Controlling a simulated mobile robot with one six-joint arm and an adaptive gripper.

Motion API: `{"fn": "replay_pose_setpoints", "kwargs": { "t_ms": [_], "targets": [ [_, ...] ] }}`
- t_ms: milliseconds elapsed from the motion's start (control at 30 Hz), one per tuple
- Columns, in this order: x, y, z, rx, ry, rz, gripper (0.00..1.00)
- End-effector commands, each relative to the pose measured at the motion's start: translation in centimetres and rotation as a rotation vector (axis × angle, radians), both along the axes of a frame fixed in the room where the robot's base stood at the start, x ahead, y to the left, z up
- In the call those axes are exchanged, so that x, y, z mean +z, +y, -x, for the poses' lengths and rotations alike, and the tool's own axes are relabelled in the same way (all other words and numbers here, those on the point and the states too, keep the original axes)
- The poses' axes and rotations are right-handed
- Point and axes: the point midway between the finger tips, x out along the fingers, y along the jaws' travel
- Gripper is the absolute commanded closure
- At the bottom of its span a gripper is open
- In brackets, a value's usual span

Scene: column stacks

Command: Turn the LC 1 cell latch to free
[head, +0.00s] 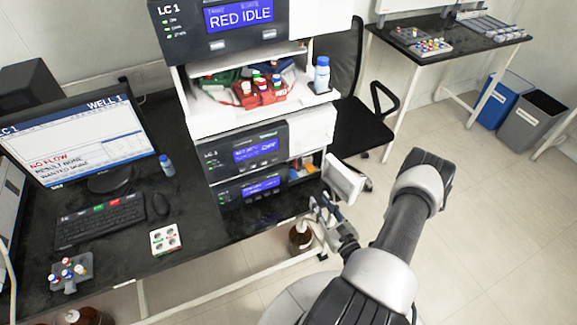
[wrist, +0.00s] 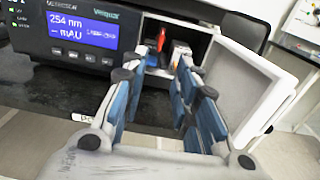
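The LC 1 stack is a tall set of instrument modules. Its detector module shows a blue "254 nm – mAU" screen (wrist: 83,32) in the wrist view. To the right of that screen is an open compartment (wrist: 205,40), with its white door (wrist: 262,85) swung out to the right. In the head view my gripper (head: 325,207) is beside the door (head: 345,180).
A monitor (head: 80,140) reading "NO FLOW", a keyboard (head: 100,220) and a white block (head: 165,239) are on the black bench at left. A red tray of bottles (head: 262,97) sits higher in the stack.

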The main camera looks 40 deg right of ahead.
Motion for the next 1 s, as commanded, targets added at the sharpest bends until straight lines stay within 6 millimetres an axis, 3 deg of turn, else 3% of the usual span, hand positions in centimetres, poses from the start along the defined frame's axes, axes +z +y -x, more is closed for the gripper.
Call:
{"fn": "replay_pose_setpoints", "kwargs": {
  "t_ms": [167,700,1000],
  "targets": [
    [-0.3,-0.4,-1.0,-0.011,0.004,-0.001,0.72],
    [-0.3,-2.8,-11.9,-0.006,0.000,0.001,0.72],
    [-0.3,-3.9,-16.1,-0.009,0.001,-0.002,0.72]
  ]
}}
